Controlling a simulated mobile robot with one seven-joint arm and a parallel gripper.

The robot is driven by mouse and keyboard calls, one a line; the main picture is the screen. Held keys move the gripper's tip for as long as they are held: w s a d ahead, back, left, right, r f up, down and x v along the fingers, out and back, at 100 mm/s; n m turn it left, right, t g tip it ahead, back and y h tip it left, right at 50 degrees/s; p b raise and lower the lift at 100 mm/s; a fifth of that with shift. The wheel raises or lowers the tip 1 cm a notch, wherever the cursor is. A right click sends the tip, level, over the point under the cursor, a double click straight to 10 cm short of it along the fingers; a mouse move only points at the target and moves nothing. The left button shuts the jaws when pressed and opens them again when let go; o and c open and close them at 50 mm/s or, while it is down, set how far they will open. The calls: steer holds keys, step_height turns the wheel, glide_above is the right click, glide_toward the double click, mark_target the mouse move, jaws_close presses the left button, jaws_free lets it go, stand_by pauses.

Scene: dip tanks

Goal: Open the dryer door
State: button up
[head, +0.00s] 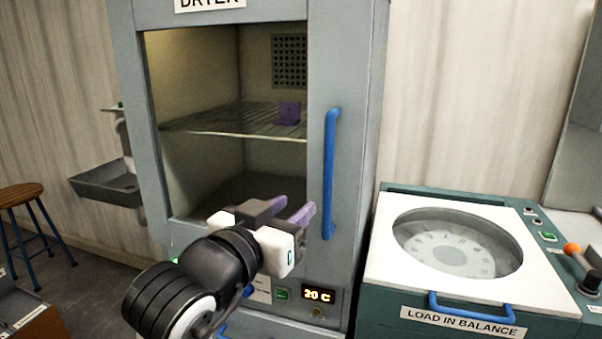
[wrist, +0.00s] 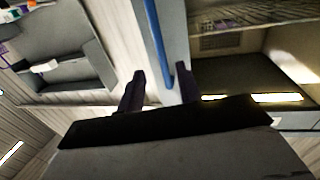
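The dryer (head: 347,150) is a tall grey cabinet with a windowed door that looks shut. Through the window I see a wire shelf with a purple piece (head: 289,113) on it. A vertical blue handle (head: 330,175) runs along the door's right side. My gripper (head: 291,211) is in front of the lower door, left of the handle's lower end in the head view. In the wrist view its two dark fingers (wrist: 161,88) are apart with nothing held between them. The blue handle (wrist: 155,38) shows beyond the fingertips, its end near the gap; contact cannot be told.
Right of the dryer stands a teal machine with a white top (head: 380,260), a round window and a blue front handle (head: 470,308). A grey sink (head: 105,183) and a wooden stool (head: 18,195) are at the left. A lit display (head: 319,295) reads 20 C.

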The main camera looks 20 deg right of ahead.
mark_target(326, 180)
steer(key=p+x, duration=0.3)
steer(key=x, duration=1)
steer(key=shift+w+d+p, duration=0.15)
steer(key=shift+d+p, duration=0.05)
steer(key=shift+p, duration=0.2)
jaws_close()
